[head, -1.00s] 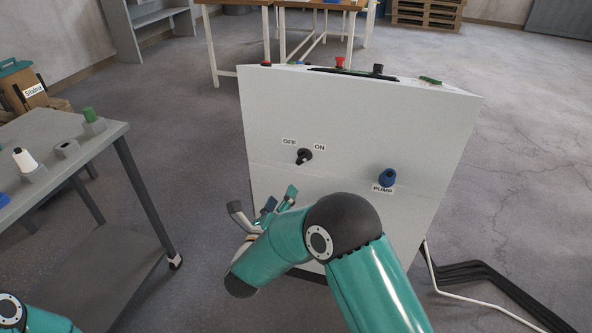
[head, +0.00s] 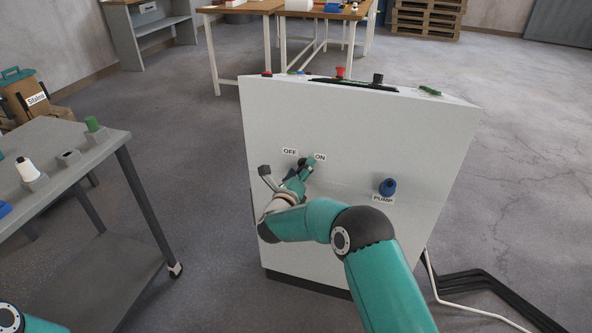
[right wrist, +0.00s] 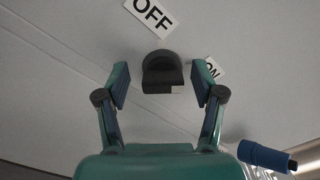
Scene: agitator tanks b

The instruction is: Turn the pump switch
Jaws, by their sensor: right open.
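The grey control cabinet (head: 340,130) stands ahead of me. On its front is a black rotary switch (right wrist: 162,70) between an OFF label (head: 290,151) and an ON label (head: 320,157). In the head view my right gripper (head: 283,174) partly hides this switch. In the right wrist view the open fingers stand on either side of the switch, with gaps showing. A blue knob (head: 388,187) with a PUMP label (head: 383,199) sits lower right, clear of the gripper. It also shows in the right wrist view (right wrist: 264,156). My left gripper is out of view.
A grey cart (head: 70,150) with several small parts stands at left. Red and black buttons (head: 340,72) are on the cabinet's top. Black cables (head: 480,280) and a white one run over the floor at right. Workbenches (head: 290,8) stand behind.

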